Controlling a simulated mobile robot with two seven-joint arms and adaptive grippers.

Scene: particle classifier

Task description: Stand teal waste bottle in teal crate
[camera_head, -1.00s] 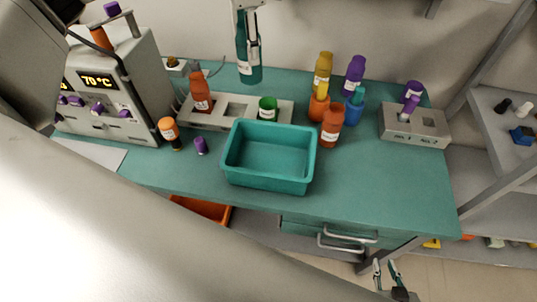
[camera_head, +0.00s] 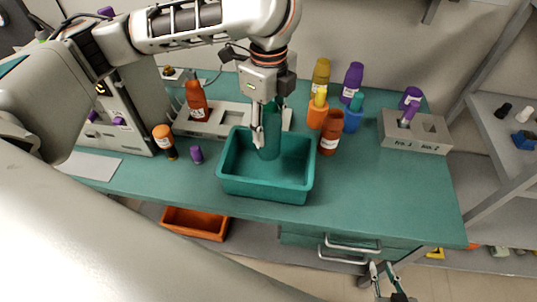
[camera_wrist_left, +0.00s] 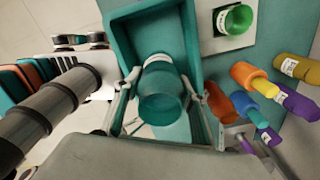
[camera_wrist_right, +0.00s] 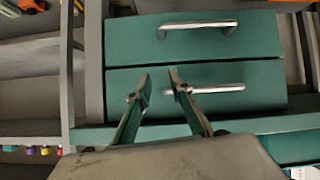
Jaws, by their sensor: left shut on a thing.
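The teal waste bottle (camera_head: 268,140) is upright, with its lower part inside the open teal crate (camera_head: 264,192) on the bench. My left gripper (camera_head: 262,118) is above the crate, shut on the bottle. In the left wrist view the bottle (camera_wrist_left: 161,93) sits between the two fingers, inside the crate walls (camera_wrist_left: 192,45). Whether its base touches the crate floor cannot be told. My right gripper (camera_head: 385,270) is low in front of the bench, its fingers apart and empty; in the right wrist view its fingertips (camera_wrist_right: 158,82) point at the drawers.
Orange, yellow, purple and blue containers (camera_head: 335,110) stand close right of the crate. A red bottle (camera_head: 197,100) stands in a grey rack behind left. An orange bottle (camera_head: 163,138) and a purple cap (camera_head: 197,155) are left of it. The bench right of the crate (camera_head: 375,185) is clear.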

